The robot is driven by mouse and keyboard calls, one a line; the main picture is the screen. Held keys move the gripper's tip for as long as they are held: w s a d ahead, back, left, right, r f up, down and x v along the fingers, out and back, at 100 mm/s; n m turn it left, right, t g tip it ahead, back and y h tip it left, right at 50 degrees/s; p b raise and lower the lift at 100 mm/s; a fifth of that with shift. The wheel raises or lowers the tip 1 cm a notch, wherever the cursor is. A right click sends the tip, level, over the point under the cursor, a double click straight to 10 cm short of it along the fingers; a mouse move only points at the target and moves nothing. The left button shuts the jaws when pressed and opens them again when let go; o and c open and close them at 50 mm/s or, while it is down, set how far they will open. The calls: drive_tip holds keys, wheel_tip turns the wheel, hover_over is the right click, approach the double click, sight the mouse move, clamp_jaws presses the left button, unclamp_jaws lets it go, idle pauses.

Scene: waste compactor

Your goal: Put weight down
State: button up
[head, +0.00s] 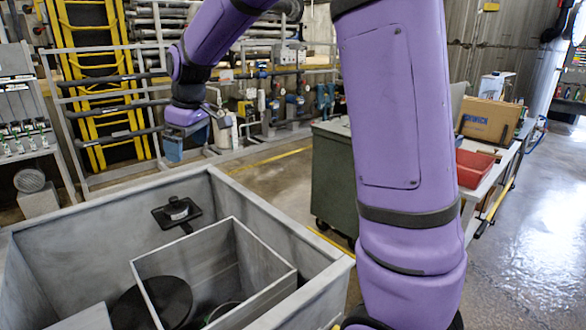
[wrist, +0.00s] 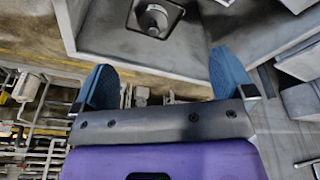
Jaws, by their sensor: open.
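My gripper (head: 198,142) is open and empty, held above and beyond the far wall of a large grey bin. Its two blue fingers are wide apart in the wrist view (wrist: 164,82), with nothing between them. A black square plate with a round metal-topped knob (head: 177,211) is inside the bin near its far wall; it also shows at the top of the wrist view (wrist: 155,17). A black round disc (head: 152,303) lies lower in the bin, partly behind the inner box wall. I cannot tell which of these is the weight.
The grey bin (head: 310,248) holds a smaller open grey box (head: 262,268). A green cabinet on casters (head: 332,180) stands behind its right corner. A table with a red tray (head: 474,168) is at right. Yellow ladders and railings (head: 100,85) stand at the back left.

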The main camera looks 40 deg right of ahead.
drive_tip(key=s+d+r+m+t, duration=0.1)
drive_tip(key=s+r+m, duration=0.15)
drive_tip(key=s, duration=0.65)
drive_tip(key=s+d+r+m+t, duration=0.1)
drive_tip(key=s+r, duration=0.3)
drive_tip(key=s, duration=0.5)
drive_tip(key=s+d+f+m+t+h, duration=0.1)
drive_tip(key=s+d+f+m, duration=0.1)
drive_tip(key=s, duration=1.2)
drive_tip(key=shift+s+f+m, duration=0.3)
drive_tip(key=shift+f+m, duration=0.2)
drive_tip(key=shift+m, duration=0.15)
